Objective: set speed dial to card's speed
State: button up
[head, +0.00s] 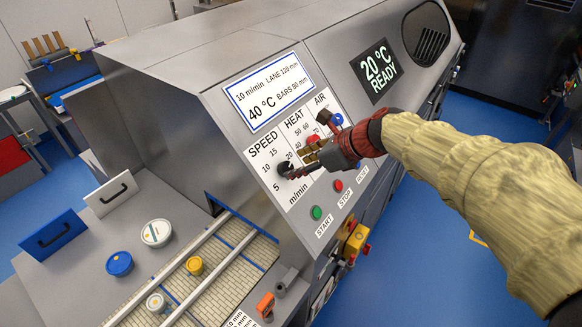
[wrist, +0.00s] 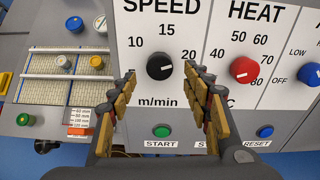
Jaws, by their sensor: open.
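The card (head: 267,92) on the sloped panel reads 10 m/min, lane 120 mm, 40 °C, bars 80 mm. The black speed dial (head: 284,168) sits below it, marked 5, 10, 15, 20 m/min. The 5 is hidden there behind a finger. My gripper (head: 299,165) is open at the panel. In the wrist view, the fingertips of my gripper (wrist: 160,80) stand left and right of the dial, with gaps; I cannot tell their depth from the panel.
The red heat dial (wrist: 244,69) and blue air dial (wrist: 311,74) are to the right. Green start (head: 317,212) and red stop (head: 338,186) buttons sit below. A display (head: 379,69) reads 20 °C READY. Tubs and a railed conveyor (head: 228,262) are at lower left.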

aim_at(289, 169)
jog(key=shift+x, duration=2.35)
jog(key=c, duration=0.4)
jog(key=c, duration=0.7)
jog(key=shift+c, duration=0.3)
